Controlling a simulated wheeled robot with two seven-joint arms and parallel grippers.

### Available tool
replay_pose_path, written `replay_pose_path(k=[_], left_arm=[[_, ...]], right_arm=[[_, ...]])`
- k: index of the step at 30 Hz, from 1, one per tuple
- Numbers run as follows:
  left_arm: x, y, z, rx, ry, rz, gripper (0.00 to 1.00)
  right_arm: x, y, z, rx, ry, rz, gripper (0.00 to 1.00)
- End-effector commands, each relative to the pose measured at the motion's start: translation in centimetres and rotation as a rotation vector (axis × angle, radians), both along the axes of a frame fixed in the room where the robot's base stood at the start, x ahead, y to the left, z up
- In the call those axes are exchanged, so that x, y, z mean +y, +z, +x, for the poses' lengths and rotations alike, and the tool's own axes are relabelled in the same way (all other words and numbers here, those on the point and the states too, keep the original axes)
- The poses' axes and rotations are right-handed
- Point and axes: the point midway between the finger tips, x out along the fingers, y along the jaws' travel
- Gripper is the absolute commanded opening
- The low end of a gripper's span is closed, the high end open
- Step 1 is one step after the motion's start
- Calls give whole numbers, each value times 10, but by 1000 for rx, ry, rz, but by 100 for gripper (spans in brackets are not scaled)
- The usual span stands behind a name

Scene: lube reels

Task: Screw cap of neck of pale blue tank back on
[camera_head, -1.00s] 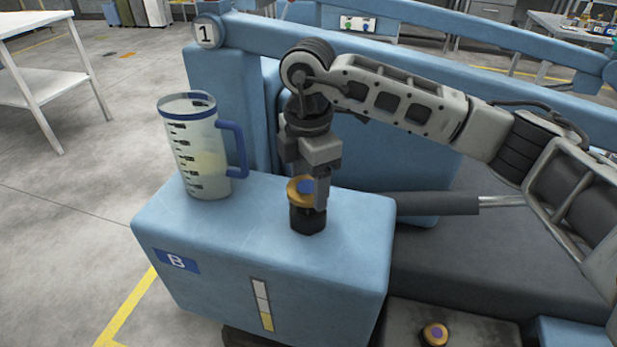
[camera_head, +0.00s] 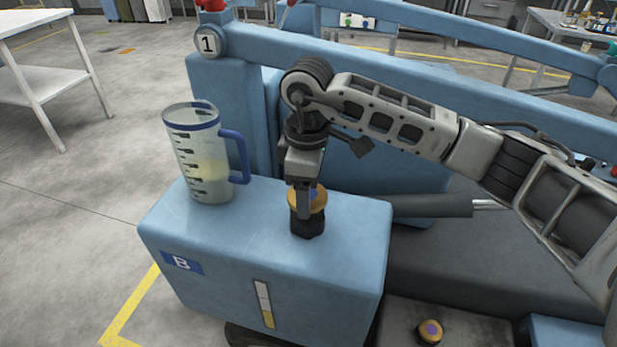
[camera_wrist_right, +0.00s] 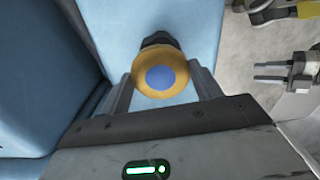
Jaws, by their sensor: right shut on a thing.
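The pale blue tank (camera_head: 215,265), marked B, stands with a black neck (camera_head: 306,226) on its top. The orange-yellow cap (camera_head: 317,200) with a blue centre is at the top of this neck; I cannot tell how tightly it sits. My right gripper (camera_head: 305,203) points down and is shut on the cap. In the right wrist view the cap (camera_wrist_right: 160,76) is between the two fingers, and part of the dark neck (camera_wrist_right: 157,40) shows behind it. My left gripper (camera_wrist_right: 268,72) appears at the right edge of the wrist view, its fingers apart and empty.
A clear measuring jug (camera_head: 205,160) with a blue handle stands on the tank, left of the neck.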

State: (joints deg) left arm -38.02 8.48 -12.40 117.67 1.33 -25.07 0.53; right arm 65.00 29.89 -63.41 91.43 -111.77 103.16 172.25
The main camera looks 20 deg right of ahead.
Motion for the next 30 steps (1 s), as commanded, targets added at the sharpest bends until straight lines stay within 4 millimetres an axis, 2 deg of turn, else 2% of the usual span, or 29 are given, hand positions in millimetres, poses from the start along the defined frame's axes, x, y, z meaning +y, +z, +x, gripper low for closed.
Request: replay_pose_path(k=[1, 11, 12, 18, 25, 26, 27, 28, 30], left_arm=[[2, 14, 0, 4, 3, 7, 36], [12, 39, -6, 29, 20, 36, 36], [11, 29, -6, 27, 19, 35, 36], [11, 28, -6, 26, 20, 34, 36], [11, 28, -6, 26, 20, 33, 36], [11, 28, -6, 26, 20, 33, 36], [11, 28, -6, 26, 20, 33, 36], [11, 29, -6, 26, 20, 33, 36], [11, 29, -5, 25, 19, 34, 36]], right_arm=[[3, 11, 1, -4, -10, 9, 38], [1, 10, -1, -3, -99, 9, 38], [5, 2, 0, -8, -123, 14, 38], [2, 2, 1, -10, -202, 10, 38], [1, 2, 1, -10, -204, 7, 38], [1, 2, 1, -10, -204, 7, 72], [1, 2, 1, -9, -204, 6, 83], [1, 2, 1, -8, -204, 6, 89], [1, 2, 0, -7, -204, 4, 89]])
